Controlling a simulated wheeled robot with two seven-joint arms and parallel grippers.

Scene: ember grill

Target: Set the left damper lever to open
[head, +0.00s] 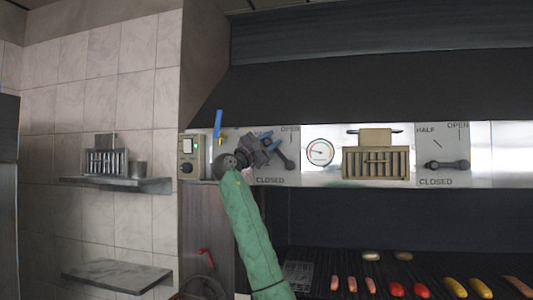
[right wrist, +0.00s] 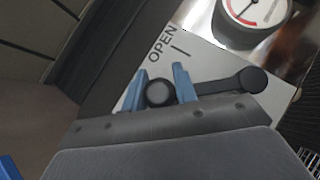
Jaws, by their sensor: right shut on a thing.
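The left damper lever (right wrist: 222,88) is a dark bar with a round pivot at one end and a round knob at the other. My right gripper (right wrist: 160,80) has its blue fingers on either side of the knob, shut on it. In the head view my right gripper (head: 273,147) covers part of the lever (head: 289,164), which tilts up and left from its pivot. The OPEN label (right wrist: 162,44) and its tick show in the wrist view; the lever lies off that tick. The CLOSED label (head: 270,181) is below the lever. My left gripper is not in view.
A round gauge (head: 320,153) and a tan slotted box (head: 376,163) sit right of the lever. The right damper lever (head: 447,165) lies level. A blue strip (head: 218,124) stands left of my gripper. Sausages and other food lie on the grill (head: 320,275) below.

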